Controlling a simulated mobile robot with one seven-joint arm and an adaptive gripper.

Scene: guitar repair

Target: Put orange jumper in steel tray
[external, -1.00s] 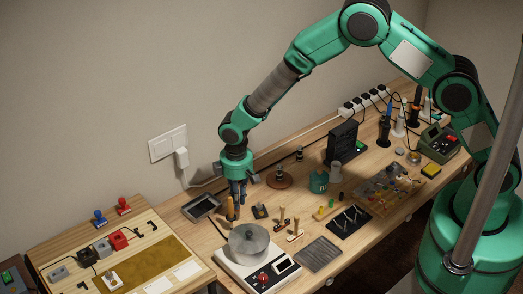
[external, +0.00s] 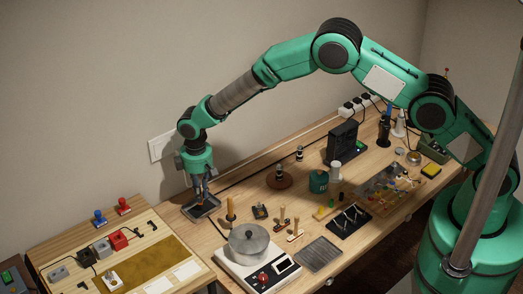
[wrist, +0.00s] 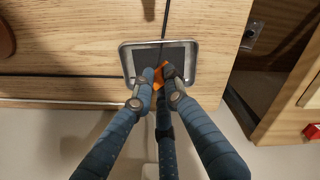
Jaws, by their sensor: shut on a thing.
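The steel tray (external: 203,207) is a shallow grey rectangle with a raised rim near the left end of the wooden bench, by the wall. It also shows in the wrist view (wrist: 184,82). My gripper (external: 202,193) is over the tray with its fingers pointing down. In the wrist view my gripper (wrist: 160,76) is shut on the orange jumper (wrist: 159,77), a small orange piece between the fingertips. The fingers hide part of it. The jumper is over the tray's interior; I cannot tell whether it touches the tray floor.
A wooden-handled tool (external: 230,210) stands just right of the tray. A pot (external: 249,244) sits on a white scale (external: 258,272) in front. A lower side table (external: 60,251) with red and blue items is at the left. The wall is close behind.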

